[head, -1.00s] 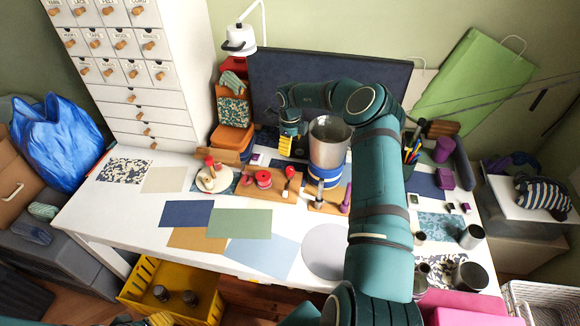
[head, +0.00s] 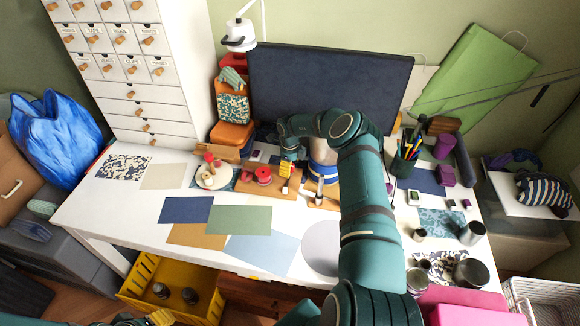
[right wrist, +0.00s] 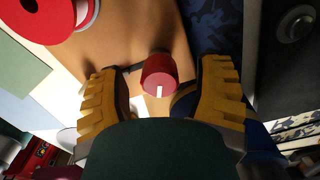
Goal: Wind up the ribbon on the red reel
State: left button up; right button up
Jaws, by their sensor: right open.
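The red reel (head: 263,174) sits on a wooden board (head: 247,187) towards the back of the white table. It also shows at the upper left of the right wrist view (right wrist: 35,22). A red knob with a white mark (right wrist: 158,74) stands beside it. My right gripper (head: 286,168) is above the board, right of the reel. In the right wrist view its yellow fingers (right wrist: 160,95) are apart, with the knob in the gap between them, not gripped. My left gripper (head: 160,317) shows only as a yellow bit at the bottom edge. I cannot make out the ribbon's loose end.
A second wooden board (head: 318,198) with a blue-banded metal can (head: 322,165) stands just right, partly behind my arm. A round white plate with red pieces (head: 212,176) is at the left. A dark panel (head: 330,85) stands behind. Flat coloured sheets (head: 240,220) cover the front.

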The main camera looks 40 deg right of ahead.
grip_shut()
jog(key=m, duration=0.5)
dwell(0.4)
grip_release()
jog(key=shift+r, duration=0.1)
